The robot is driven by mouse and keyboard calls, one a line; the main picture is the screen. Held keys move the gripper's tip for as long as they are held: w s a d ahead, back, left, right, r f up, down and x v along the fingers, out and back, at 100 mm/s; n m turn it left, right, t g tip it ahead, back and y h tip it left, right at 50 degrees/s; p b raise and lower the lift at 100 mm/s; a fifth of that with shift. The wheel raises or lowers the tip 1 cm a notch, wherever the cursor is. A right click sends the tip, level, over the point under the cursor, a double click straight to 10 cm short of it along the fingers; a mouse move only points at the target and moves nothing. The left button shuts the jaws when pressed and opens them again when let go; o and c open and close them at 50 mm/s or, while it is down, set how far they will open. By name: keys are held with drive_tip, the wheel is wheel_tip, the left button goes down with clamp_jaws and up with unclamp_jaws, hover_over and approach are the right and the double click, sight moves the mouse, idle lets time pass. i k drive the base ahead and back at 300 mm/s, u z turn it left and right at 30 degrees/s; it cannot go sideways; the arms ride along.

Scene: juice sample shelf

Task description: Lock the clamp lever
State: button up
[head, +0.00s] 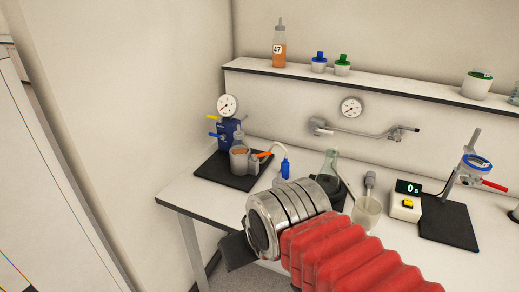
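Two levers show in the head view, and I cannot tell for sure which is the clamp lever. An orange lever (262,154) sticks out to the right from the metal cup (240,160) of a blue device (229,130) on a black base. A red lever (495,185) sticks out to the right below a blue-ringed holder (477,162) on a stand. I cannot tell whether either is locked. The metal wrist of my arm is in the foreground, left of the red-sleeved link, apart from both levers. My gripper's fingers are not clearly visible.
A flask (329,170), a beaker (367,212) and a timer (405,202) reading 0 s stand on the white bench (195,196). A wall pipe (365,131) runs above them. A shelf (380,88) holds an orange bottle (279,50) and lidded jars.

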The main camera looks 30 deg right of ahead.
sight(254, 157)
drive_tip(key=u, duration=0.05)
drive_tip(key=i, duration=1)
